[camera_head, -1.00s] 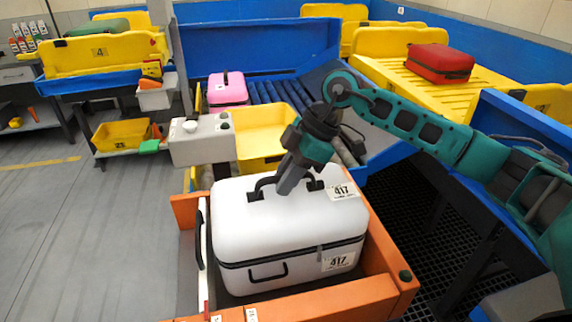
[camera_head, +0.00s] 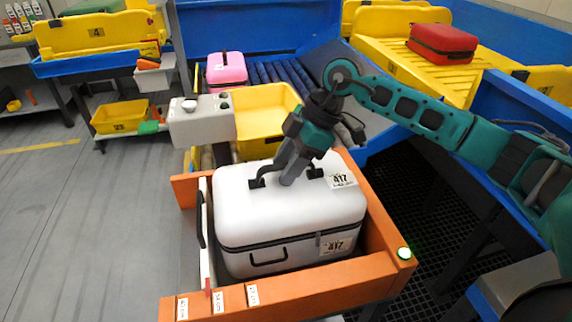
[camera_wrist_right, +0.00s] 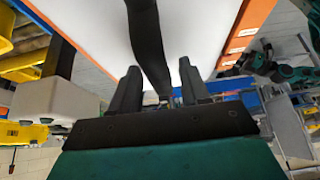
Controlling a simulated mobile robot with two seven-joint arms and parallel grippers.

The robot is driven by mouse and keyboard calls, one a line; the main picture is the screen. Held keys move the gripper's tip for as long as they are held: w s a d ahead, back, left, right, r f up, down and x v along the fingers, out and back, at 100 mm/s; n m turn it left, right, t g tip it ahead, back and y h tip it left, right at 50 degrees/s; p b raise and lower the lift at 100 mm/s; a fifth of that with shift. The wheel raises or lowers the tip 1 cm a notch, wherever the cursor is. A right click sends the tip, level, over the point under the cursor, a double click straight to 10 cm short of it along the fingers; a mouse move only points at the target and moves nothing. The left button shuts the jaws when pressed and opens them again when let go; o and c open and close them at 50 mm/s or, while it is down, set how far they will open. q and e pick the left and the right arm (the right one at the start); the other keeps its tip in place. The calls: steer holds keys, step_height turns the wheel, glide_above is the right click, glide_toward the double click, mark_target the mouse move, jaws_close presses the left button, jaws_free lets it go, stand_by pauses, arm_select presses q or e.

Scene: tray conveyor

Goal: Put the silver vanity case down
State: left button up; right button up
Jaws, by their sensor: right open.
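The silver vanity case (camera_head: 285,208), white-looking with a black top handle (camera_head: 262,178) and 417 tags, sits upright inside an orange-walled frame (camera_head: 300,288). My right gripper (camera_head: 288,180) is at the top handle, its fingers pointing down. In the right wrist view the case (camera_wrist_right: 195,30) fills the top, and the black handle (camera_wrist_right: 150,45) runs between the two open fingers (camera_wrist_right: 152,85). The fingers stand apart with a gap on each side of the handle. My left gripper is not in view.
A grey box (camera_head: 200,122) and a yellow bin (camera_head: 265,125) stand just behind the frame. A pink case (camera_head: 227,68) is on the rollers, and a red case (camera_head: 442,43) lies on a yellow slatted chute. Open floor lies at the left.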

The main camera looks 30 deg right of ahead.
steer(key=v, duration=1.1)
steer(key=shift+r, duration=0.25)
steer(key=shift+s+d, duration=0.1)
